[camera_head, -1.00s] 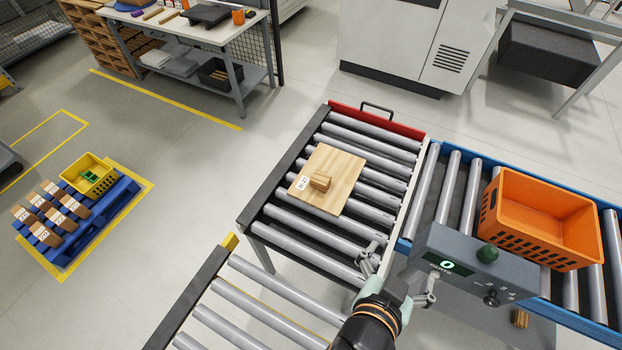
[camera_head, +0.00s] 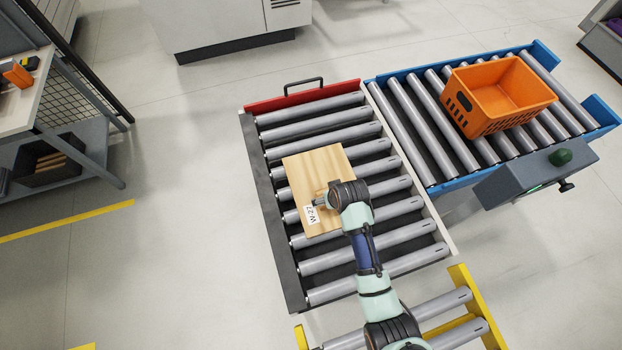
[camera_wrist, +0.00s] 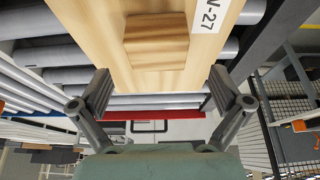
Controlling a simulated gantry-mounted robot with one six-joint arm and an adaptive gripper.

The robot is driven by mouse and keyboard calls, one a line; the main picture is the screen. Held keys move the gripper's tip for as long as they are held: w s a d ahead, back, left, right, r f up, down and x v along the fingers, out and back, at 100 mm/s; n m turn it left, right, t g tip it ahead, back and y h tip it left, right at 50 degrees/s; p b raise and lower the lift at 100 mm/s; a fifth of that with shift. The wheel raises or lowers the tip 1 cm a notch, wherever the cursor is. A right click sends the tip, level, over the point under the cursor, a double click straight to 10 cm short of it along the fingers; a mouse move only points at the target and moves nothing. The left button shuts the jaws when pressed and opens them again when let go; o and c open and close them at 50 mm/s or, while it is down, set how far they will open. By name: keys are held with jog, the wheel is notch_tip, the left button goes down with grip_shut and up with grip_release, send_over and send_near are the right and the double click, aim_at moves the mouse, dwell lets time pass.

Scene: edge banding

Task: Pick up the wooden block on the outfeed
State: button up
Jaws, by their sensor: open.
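The wooden block (camera_wrist: 156,41) lies on a light wooden panel (camera_wrist: 92,20) labelled W-27. The panel (camera_head: 318,168) rests on the grey rollers of the outfeed (camera_head: 322,136). In the head view my arm covers most or all of the block. My gripper (camera_wrist: 168,92) is open and empty in the wrist view. Its two fingers stand wide apart, one on each side, with the block between and beyond them in the picture. In the head view my gripper (camera_head: 320,200) is over the panel's lower part, beside the label. I cannot tell its exact height above the block.
A red end stop (camera_head: 302,96) with a black handle closes the far end of the outfeed. A blue-framed conveyor (camera_head: 432,122) at right carries an orange crate (camera_head: 500,95). A grey control box (camera_head: 537,172) stands near it. A yellow-framed roller section (camera_head: 462,285) is in front.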

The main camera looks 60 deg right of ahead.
jog(key=x, duration=0.6)
jog(key=shift+d+f, duration=0.25)
jog(key=c, duration=1.2)
notch_tip(320, 180, up, 20)
jog(key=shift+p, duration=0.45)
